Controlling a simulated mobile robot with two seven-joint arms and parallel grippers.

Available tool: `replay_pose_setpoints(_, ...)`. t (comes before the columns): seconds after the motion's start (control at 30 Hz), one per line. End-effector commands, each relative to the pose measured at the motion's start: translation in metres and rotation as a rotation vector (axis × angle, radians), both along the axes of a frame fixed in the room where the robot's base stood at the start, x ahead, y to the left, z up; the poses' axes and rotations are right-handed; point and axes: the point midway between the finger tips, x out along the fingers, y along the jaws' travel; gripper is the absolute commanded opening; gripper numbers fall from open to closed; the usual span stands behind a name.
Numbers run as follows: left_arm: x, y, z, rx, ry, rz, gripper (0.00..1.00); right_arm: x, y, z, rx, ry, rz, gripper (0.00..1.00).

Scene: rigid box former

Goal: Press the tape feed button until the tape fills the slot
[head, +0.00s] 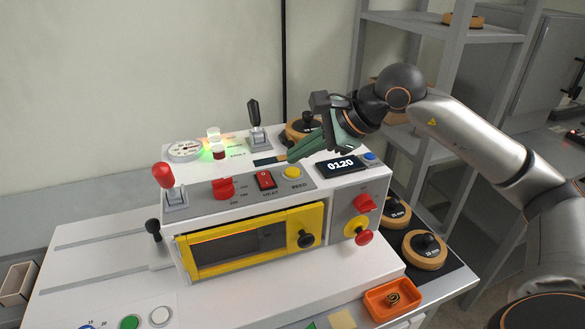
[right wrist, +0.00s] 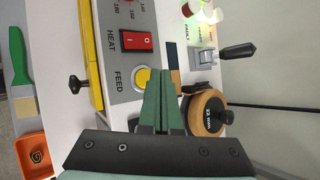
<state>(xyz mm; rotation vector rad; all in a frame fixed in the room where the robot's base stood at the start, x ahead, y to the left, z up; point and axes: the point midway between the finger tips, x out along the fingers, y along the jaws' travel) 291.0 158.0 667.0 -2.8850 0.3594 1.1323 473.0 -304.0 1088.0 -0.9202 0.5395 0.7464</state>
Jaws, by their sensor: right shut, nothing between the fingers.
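The yellow tape feed button (head: 292,172) sits on the grey strip of the machine's top, right of the red heat switch. It also shows in the right wrist view, marked FEED (right wrist: 141,79). Behind it is the dark tape slot (head: 264,162), with a tan piece at its right end; it also shows in the right wrist view (right wrist: 173,55). My right gripper (head: 289,156) is shut and empty. Its green fingertips are just behind the button, near the slot's tan end; I cannot tell whether they touch anything. My left gripper is not in view.
The machine's display (head: 341,166) reads 0120, with a blue button (head: 370,156) beyond it. A red-knobbed lever (head: 164,176) and a black lever (head: 254,112) stand up from the top. A wooden disc with a black knob (right wrist: 207,113) stands close beside my fingers.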

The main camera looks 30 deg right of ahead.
Motion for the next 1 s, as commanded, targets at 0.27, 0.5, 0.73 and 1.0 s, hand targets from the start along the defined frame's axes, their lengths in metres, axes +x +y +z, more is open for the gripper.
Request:
replay_pose_setpoints(0.27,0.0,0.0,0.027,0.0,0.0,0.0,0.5,0.0,0.0,0.031,0.001,-0.001,0.0,0.0)
replay_pose_setpoints(0.5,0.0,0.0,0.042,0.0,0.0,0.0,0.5,0.0,0.0,0.049,0.001,0.0,0.0,0.0)
replay_pose_setpoints(0.73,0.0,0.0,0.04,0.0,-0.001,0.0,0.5,0.0,0.0,0.047,0.001,0.0,-0.001,0.0)
replay_pose_setpoints(1.0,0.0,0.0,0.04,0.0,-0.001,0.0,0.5,0.0,0.0,0.047,0.0,0.0,0.0,0.0)
